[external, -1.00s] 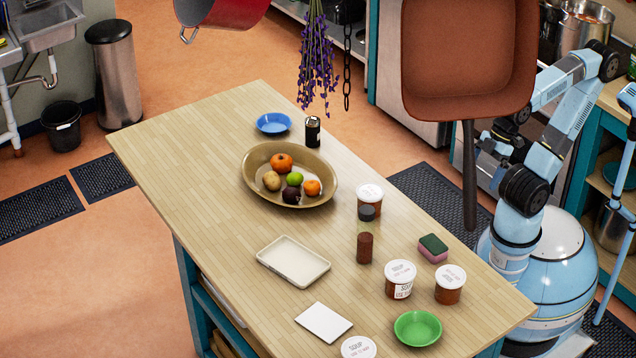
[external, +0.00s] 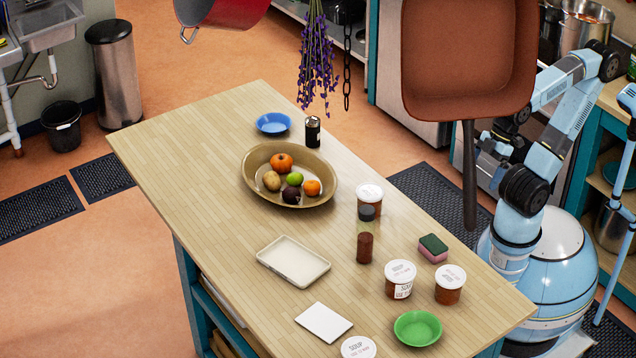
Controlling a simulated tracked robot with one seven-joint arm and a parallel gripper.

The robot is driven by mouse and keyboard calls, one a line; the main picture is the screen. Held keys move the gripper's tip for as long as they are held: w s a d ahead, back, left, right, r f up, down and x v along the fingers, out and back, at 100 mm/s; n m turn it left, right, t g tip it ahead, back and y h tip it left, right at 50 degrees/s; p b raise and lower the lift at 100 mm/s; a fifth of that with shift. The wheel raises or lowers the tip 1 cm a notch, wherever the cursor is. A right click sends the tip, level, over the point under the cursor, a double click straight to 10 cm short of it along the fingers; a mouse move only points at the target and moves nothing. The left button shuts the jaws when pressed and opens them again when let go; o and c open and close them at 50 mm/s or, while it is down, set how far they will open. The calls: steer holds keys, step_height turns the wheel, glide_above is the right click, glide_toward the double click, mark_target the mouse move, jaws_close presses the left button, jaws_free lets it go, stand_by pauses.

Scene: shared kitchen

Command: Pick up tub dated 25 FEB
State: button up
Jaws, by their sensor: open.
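Several soup tubs with white lids and red-brown contents stand upright on the wooden island. One tub (external: 370,198) is behind the spice jar. A second tub (external: 399,280) has a front label starting "SOUP". A third tub (external: 449,286) is right of it, nearest my arm. A fourth tub (external: 358,348) is cut off by the bottom edge. The dates are too small to read, so I cannot tell which is 25 FEB. My gripper (external: 488,160) is open, off the island's right side, partly hidden by the hanging pan, and apart from all tubs.
A brown pan (external: 468,55) hangs before my arm. Near the tubs are a spice jar (external: 365,240), a sponge (external: 433,248), a green bowl (external: 417,328), a tray (external: 293,262) and a white card (external: 323,322). A fruit bowl (external: 256,188) stands farther back. The island's left part is bare.

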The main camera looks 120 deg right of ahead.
stand_by(0.7)
steer(key=n+h, duration=1.2)
steer(key=n, duration=1.2)
glide_toward(458, 277)
steer(key=shift+t, duration=0.4)
steer(key=x, duration=1.2)
steer(key=shift+s+d+f, duration=0.1)
steer(key=shift+s+d, duration=0.05)
steer(key=shift+c, duration=0.4)
steer(key=c, duration=0.9)
